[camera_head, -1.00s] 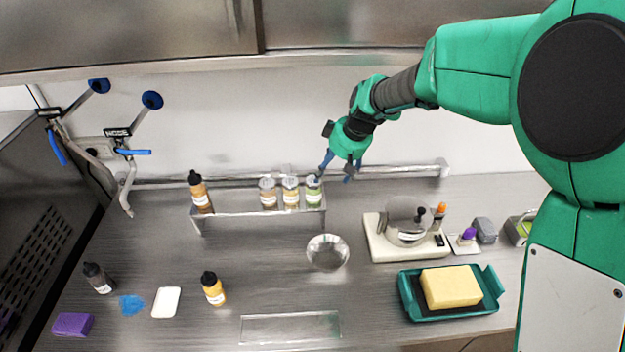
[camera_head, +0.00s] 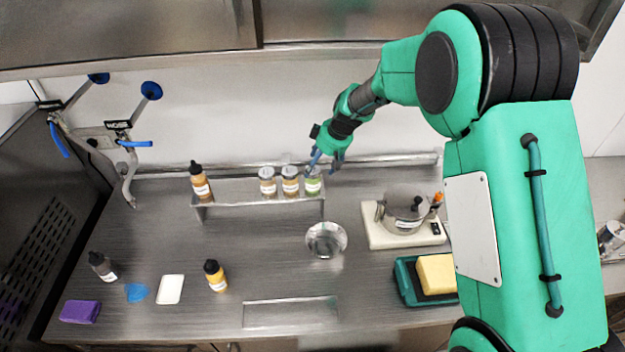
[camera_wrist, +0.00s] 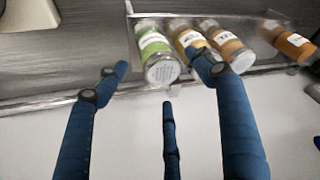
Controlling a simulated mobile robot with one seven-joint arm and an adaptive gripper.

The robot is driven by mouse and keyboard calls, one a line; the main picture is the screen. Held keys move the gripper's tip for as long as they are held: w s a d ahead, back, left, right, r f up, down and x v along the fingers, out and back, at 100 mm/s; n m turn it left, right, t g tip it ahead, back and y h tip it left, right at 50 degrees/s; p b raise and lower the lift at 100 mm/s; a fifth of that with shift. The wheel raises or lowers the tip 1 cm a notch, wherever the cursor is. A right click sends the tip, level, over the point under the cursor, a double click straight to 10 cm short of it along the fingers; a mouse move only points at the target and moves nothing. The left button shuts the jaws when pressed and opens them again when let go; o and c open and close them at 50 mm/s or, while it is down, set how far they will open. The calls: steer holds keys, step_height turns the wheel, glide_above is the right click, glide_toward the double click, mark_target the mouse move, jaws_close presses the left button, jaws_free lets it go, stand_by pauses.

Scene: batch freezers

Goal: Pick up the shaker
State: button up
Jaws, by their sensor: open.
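Three small shakers with grey lids stand in a row on the right part of a raised metal shelf. One has green contents (camera_head: 313,183); the middle one (camera_head: 290,184) and the left one (camera_head: 267,184) look brown. My gripper (camera_head: 322,164), with blue fingers, is open and empty just above and behind the green shaker. In the wrist view, the green shaker (camera_wrist: 156,52) lies between and beyond the spread fingertips (camera_wrist: 161,65). The right finger overlaps the middle shaker (camera_wrist: 185,37) in the picture; I cannot tell whether they touch.
A brown squeeze bottle (camera_head: 200,184) stands at the left end of the metal shelf (camera_head: 235,197). A rail and wall lie behind it. A metal bowl (camera_head: 326,240) sits in front; a white scale with a pot (camera_head: 405,214) stands to the right.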

mark_target(315, 171)
steer(key=shift+w+a+f, duration=0.1)
steer(key=shift+w+f, duration=0.05)
steer(key=shift+f, duration=0.15)
steer(key=shift+x, duration=3.15)
steer(key=c, duration=1.1)
